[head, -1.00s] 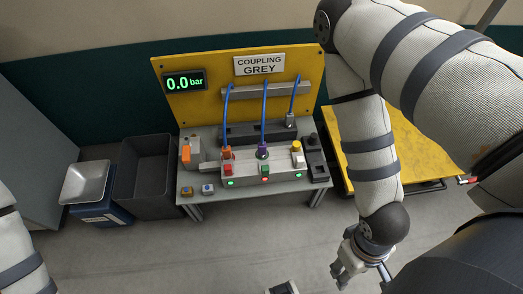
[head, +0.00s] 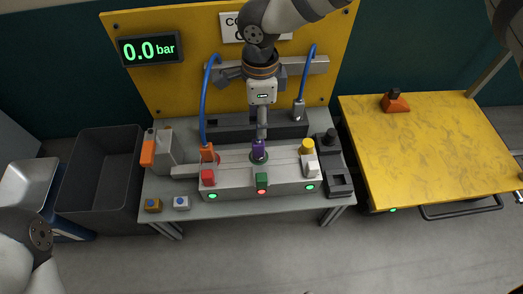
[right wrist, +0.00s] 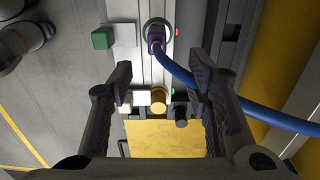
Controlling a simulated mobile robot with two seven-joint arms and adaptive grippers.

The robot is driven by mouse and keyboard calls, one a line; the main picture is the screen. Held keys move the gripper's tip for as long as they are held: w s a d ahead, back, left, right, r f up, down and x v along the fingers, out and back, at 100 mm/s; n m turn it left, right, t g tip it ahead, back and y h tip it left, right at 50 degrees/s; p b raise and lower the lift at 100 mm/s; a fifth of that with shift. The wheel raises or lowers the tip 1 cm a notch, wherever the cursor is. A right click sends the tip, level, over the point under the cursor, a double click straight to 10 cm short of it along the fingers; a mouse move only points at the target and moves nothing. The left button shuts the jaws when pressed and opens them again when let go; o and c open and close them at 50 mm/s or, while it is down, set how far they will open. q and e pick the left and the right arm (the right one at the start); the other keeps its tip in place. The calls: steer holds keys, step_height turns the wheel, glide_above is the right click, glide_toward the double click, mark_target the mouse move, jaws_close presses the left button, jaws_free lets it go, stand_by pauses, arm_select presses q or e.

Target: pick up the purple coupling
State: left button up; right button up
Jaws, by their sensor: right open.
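The purple coupling (head: 258,149) stands on the middle port of the light grey block (head: 235,187), with a red light in front of it. It also shows in the right wrist view (right wrist: 155,38), with its blue hose running off to the right. My right gripper (head: 262,128) is above the coupling, pointing down and seen edge-on. In the right wrist view its fingers (right wrist: 160,78) are apart with no coupling between them; the coupling lies beyond the fingertips, toward the picture's top. My left arm shows at the lower left, but its gripper is not in view.
An orange coupling (head: 207,153) stands at the block's left port. A grey coupling (head: 299,109) sits at the dark rack (head: 228,129) behind. Blue hoses rise on both sides of my right gripper. My arm partly hides the sign (head: 230,22). The display (head: 150,49) reads 0.0 bar.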

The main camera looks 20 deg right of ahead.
mark_target(258, 142)
step_height(258, 142, down, 6)
steer(key=shift+s+a+f+b, duration=0.1)
steer(key=shift+a+f+b, duration=0.05)
steer(key=shift+b, duration=0.55)
steer(key=f+b, duration=0.1)
steer(key=f, duration=0.4)
steer(key=shift+a+f+b, duration=0.1)
steer(key=shift+a+b, duration=0.1)
steer(key=shift+b, duration=0.15)
jaws_close()
